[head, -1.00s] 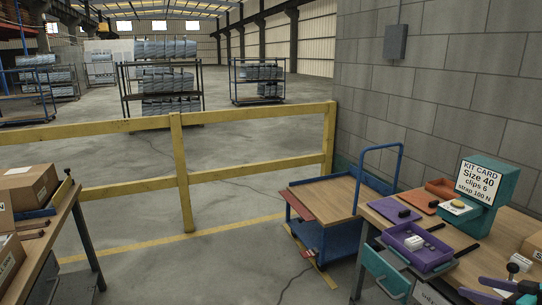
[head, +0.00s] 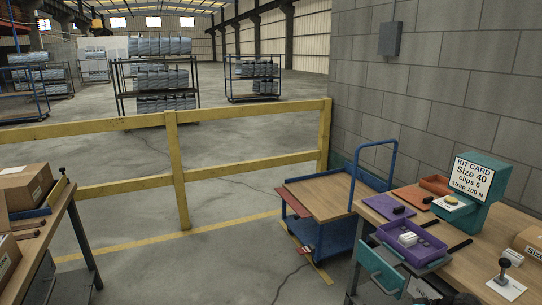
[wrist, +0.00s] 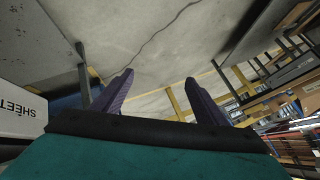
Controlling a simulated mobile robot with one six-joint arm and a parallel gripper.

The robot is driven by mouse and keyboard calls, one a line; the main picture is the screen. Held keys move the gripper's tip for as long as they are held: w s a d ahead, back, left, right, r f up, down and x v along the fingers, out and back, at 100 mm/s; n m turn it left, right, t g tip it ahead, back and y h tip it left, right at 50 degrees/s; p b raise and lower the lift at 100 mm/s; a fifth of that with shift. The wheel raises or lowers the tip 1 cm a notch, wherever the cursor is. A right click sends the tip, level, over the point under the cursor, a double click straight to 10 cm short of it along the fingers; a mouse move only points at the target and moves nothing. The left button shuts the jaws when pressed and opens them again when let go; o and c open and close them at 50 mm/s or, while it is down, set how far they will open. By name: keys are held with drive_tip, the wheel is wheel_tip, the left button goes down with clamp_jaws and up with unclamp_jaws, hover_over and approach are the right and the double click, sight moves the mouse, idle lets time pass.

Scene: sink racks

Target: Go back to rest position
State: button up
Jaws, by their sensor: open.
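My gripper (wrist: 160,92) shows in the wrist view as two purple fingers set apart with nothing between them. It is open and empty. Bare grey floor and a yellow rail lie beyond the fingers. The head view does not show the gripper.
The right workbench (head: 481,256) holds a kit card stand (head: 474,177), a purple tray (head: 422,251) with white pieces, and a black-knobbed tool (head: 504,272). A blue cart (head: 325,197) stands by the wall. A left bench (head: 48,235) carries boxes (head: 27,187).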

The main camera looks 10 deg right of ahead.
drive_tip(key=s+a+f+m+g, duration=0.1)
drive_tip(key=s+a+f+g, duration=0.15)
drive_tip(key=a+f, duration=0.7)
drive_tip(key=s+a+f+g, duration=0.2)
drive_tip(key=a+f+g, duration=0.2)
drive_tip(key=a+f, duration=0.5)
drive_tip(key=s+a+f+g+h, duration=0.2)
drive_tip(key=s+a+f, duration=0.3)
drive_tip(key=s, duration=0.4)
drive_tip(key=s+a+f+g+h+p, duration=0.1)
drive_tip(key=s+a+f+g+h, duration=0.2)
drive_tip(key=s+a+f, duration=0.3)
drive_tip(key=s+a, duration=0.1)
drive_tip(key=s, duration=0.1)
drive_tip(key=shift+s+f+n+h+p, duration=0.15)
drive_tip(key=shift+s+n+h+p, duration=0.15)
drive_tip(key=shift+s+n+h, duration=0.1)
